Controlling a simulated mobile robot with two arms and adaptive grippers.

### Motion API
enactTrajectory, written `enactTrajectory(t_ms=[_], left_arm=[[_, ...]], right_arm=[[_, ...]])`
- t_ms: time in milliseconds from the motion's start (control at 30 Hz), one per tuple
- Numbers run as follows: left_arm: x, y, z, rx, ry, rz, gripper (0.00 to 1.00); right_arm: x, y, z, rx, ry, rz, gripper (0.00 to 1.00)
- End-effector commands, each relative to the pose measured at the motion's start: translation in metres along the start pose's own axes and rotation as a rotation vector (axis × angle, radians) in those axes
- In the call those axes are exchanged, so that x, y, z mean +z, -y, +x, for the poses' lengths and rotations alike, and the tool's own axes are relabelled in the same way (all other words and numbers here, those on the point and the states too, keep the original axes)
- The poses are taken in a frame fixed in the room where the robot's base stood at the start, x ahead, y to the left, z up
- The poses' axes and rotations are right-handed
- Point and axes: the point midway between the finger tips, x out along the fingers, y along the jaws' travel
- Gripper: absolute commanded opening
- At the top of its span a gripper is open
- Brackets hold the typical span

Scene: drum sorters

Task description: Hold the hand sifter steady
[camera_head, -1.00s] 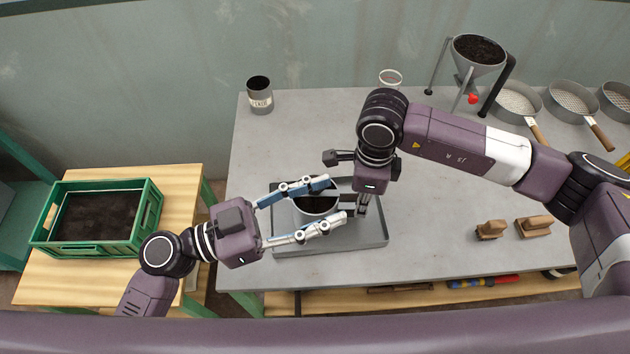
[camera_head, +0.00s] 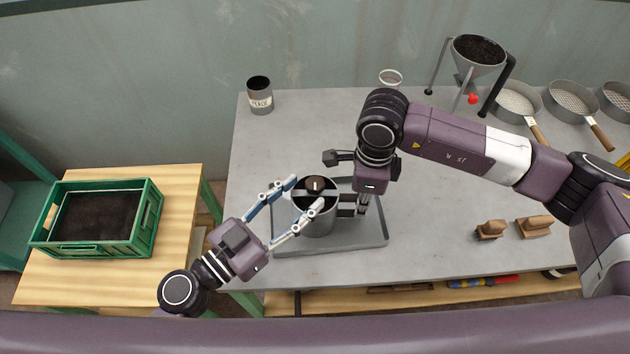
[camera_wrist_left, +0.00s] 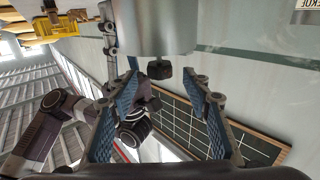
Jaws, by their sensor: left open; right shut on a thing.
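The hand sifter (camera_head: 318,222) is a grey metal cylinder with a crossbar and a dark round piece at its top. It stands over the grey tray (camera_head: 376,238); I cannot tell whether it touches the tray. My right gripper (camera_head: 348,206) is shut on the sifter at its right side, its contact partly hidden by the arm. My left gripper (camera_head: 307,192) is open and empty, its fingertips close to the sifter's upper left side. In the left wrist view, the grey cylinder wall (camera_wrist_left: 155,28) and a dark knob (camera_wrist_left: 159,69) show beyond the open fingers (camera_wrist_left: 162,78).
A green crate (camera_head: 150,222) of dark soil stands on the wooden table at left. A labelled can (camera_head: 260,97) stands at the back. A funnel of soil (camera_head: 478,55), several sieves (camera_head: 517,103) and wooden brushes (camera_head: 490,229) are at right. The front of the bench is clear.

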Motion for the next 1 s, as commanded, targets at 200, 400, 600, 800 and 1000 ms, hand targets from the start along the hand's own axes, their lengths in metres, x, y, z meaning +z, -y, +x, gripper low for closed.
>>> enactTrajectory(t_ms=[200, 400, 600, 800, 1000], left_arm=[[-0.001, 0.0, 0.034, 0.0, -0.002, 0.0, 0.45], [0.0, 0.0, 0.045, 0.001, 0.0, 0.0, 0.45], [0.0, -0.001, 0.045, 0.001, 0.0, -0.001, 0.45], [0.0, -0.001, 0.045, 0.001, 0.0, -0.001, 0.28], [0.0, -0.001, 0.045, 0.002, 0.0, -0.001, 0.06]], right_arm=[[0.0, 0.001, 0.0, -0.001, 0.001, 0.0, 0.0], [0.0, 0.001, 0.0, -0.001, 0.001, 0.001, 0.0], [0.0, 0.0, 0.0, -0.001, 0.001, 0.001, 0.0], [0.0, 0.0, 0.0, -0.001, 0.001, 0.0, 0.0], [0.0, 0.0, 0.0, -0.001, 0.001, 0.001, 0.0]])
